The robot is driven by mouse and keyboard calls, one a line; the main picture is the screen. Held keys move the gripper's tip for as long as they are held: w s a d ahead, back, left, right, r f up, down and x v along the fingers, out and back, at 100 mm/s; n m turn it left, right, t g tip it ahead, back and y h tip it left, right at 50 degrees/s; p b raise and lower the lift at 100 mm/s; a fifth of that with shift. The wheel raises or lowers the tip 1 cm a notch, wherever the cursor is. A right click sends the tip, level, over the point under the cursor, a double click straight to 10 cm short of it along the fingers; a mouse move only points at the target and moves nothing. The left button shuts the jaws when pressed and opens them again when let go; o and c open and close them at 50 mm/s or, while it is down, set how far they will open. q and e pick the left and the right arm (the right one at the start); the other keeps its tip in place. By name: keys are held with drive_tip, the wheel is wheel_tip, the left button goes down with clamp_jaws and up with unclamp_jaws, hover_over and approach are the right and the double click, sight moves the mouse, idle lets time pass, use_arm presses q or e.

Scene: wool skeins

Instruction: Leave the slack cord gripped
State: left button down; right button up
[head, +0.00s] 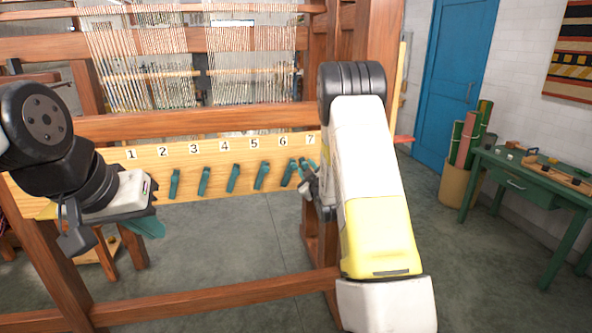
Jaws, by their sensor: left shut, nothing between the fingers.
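A wooden board (215,183) on the loom carries number labels 1 to 7 with a row of dark teal pegs or clamps below them. The one under label 4 (233,178) leans slightly, as do its neighbours. My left gripper (76,238) is at the board's left end, shut and empty, pointing down. A teal piece (146,227) shows just beside and below it; what it is I cannot tell. My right gripper (308,184) is at the teal parts by labels 6 and 7, partly hidden by my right arm. I cannot tell its jaw state. No slack cord is clearly visible.
The wooden loom (200,123) with hanging warp threads stands in front of me. A green table (520,180) with small items is at the right, beside a bin (456,193) of rolls. A blue door (450,80) is behind. The floor between loom and table is clear.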

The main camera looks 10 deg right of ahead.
clamp_jaws()
idle(1.3)
